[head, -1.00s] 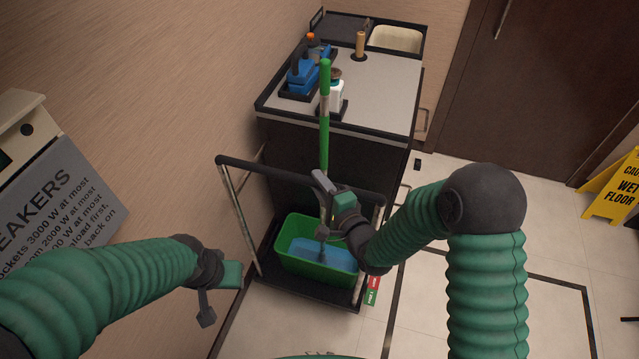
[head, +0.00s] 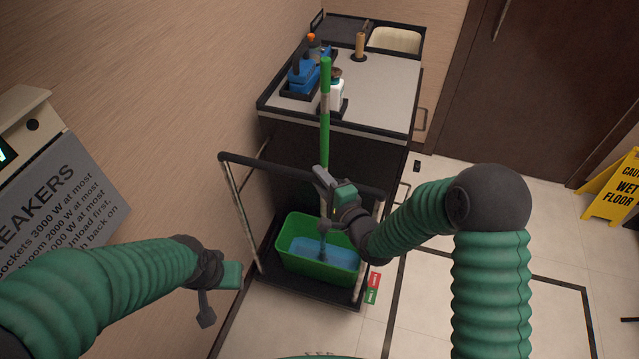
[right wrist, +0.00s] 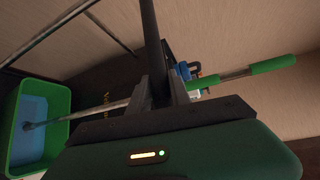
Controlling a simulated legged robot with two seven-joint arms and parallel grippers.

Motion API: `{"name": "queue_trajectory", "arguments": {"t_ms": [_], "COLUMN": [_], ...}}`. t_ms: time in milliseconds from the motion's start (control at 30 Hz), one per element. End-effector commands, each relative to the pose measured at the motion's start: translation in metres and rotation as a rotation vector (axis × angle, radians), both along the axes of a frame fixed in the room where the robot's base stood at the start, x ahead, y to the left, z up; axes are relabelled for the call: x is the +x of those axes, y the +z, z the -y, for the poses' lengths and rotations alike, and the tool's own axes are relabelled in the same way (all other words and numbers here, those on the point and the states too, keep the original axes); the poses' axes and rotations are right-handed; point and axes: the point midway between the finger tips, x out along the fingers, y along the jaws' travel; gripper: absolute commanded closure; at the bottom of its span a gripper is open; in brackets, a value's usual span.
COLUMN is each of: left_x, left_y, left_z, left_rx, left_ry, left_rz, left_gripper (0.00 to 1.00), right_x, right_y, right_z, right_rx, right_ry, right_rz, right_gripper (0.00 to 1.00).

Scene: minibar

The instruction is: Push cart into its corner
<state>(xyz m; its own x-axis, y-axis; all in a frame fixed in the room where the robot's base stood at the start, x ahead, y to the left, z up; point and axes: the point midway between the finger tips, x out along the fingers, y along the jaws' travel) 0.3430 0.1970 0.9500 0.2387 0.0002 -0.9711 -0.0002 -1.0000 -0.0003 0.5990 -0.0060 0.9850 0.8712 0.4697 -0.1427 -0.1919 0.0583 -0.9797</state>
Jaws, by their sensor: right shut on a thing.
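The cart shows in the head view with its black handle bar (head: 270,168), pale uprights and dark low deck (head: 300,288). It stands close to the left wall, in front of a dark cabinet. A green bucket (head: 300,267) with blue inside sits on the deck, and a green-handled mop (head: 325,110) leans up from it. My right gripper (head: 325,190) is shut on the handle bar, toward its right end. In the right wrist view the bar (right wrist: 150,40) runs between the fingers. My left gripper (head: 207,305) is left of the cart, apart from it; its jaw opening is unclear.
The cabinet top (head: 380,95) holds bottles and a blue sprayer. A grey breaker sign (head: 60,200) is at the left wall. A yellow wet-floor sign (head: 615,185) stands at the right, near a brown door (head: 530,80).

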Motion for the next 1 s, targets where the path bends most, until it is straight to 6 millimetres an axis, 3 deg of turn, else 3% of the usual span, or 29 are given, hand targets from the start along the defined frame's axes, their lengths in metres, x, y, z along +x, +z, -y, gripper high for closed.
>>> {"name": "queue_trajectory", "arguments": {"t_ms": [33,200,600,633,767,1000], "left_x": [0.0,0.0,0.0,0.0,0.0,0.0], "left_y": [-0.002,-0.004,-0.004,-0.004,-0.004,-0.004], "left_z": [0.0,0.0,0.0,0.0,0.0,0.0], "left_rx": [0.0,0.0,0.0,0.0,0.0,0.0], "left_ry": [0.0,0.0,0.0,0.0,0.0,0.0], "left_rz": [0.0,0.0,0.0,0.0,0.0,0.0], "left_gripper": [0.64,0.64,0.64,0.64,0.64,0.64], "right_x": [0.014,0.034,0.038,0.038,0.037,0.036], "right_y": [0.002,0.005,0.005,0.005,0.006,0.006], "right_z": [0.01,0.017,0.018,0.018,0.017,0.016], "right_rx": [-0.001,0.0,-0.002,-0.002,-0.002,0.0], "right_ry": [-0.019,-0.021,-0.019,-0.019,-0.017,-0.014], "right_rz": [0.014,0.018,0.015,0.015,0.015,0.016], "right_gripper": [1.0,1.0,1.0,0.72,0.55,0.54]}}
